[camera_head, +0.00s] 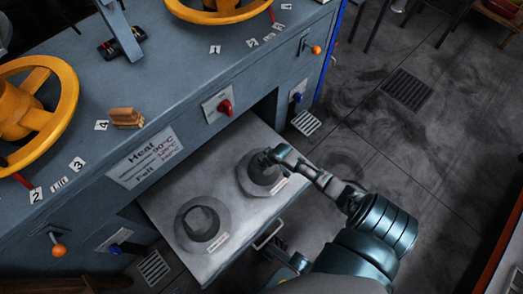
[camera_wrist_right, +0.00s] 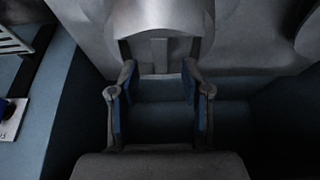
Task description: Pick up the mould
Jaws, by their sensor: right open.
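Two grey hat-shaped moulds stand on a pale metal drawer (camera_head: 164,203) in the head view. The near mould (camera_head: 203,223) is fully in sight with a small label by it. The far mould (camera_head: 254,173) is partly hidden by my right gripper (camera_head: 268,157), which is over its top. In the right wrist view, my right gripper (camera_wrist_right: 158,97) is open, its blue pads apart with nothing between them. A pale rounded surface, seemingly the mould (camera_wrist_right: 160,22), lies just beyond it. A dark jointed part, apparently my left gripper (camera_head: 286,257), is beside the drawer handle; its jaws are unclear.
The drawer sticks out of a blue-grey press (camera_head: 170,85) with yellow wheels (camera_head: 40,108), a red knob (camera_head: 226,107) and a sign (camera_head: 143,158). A metal handle (camera_head: 268,233) is on the drawer's front. Open dark floor with a drain grate (camera_head: 407,88) lies to the right.

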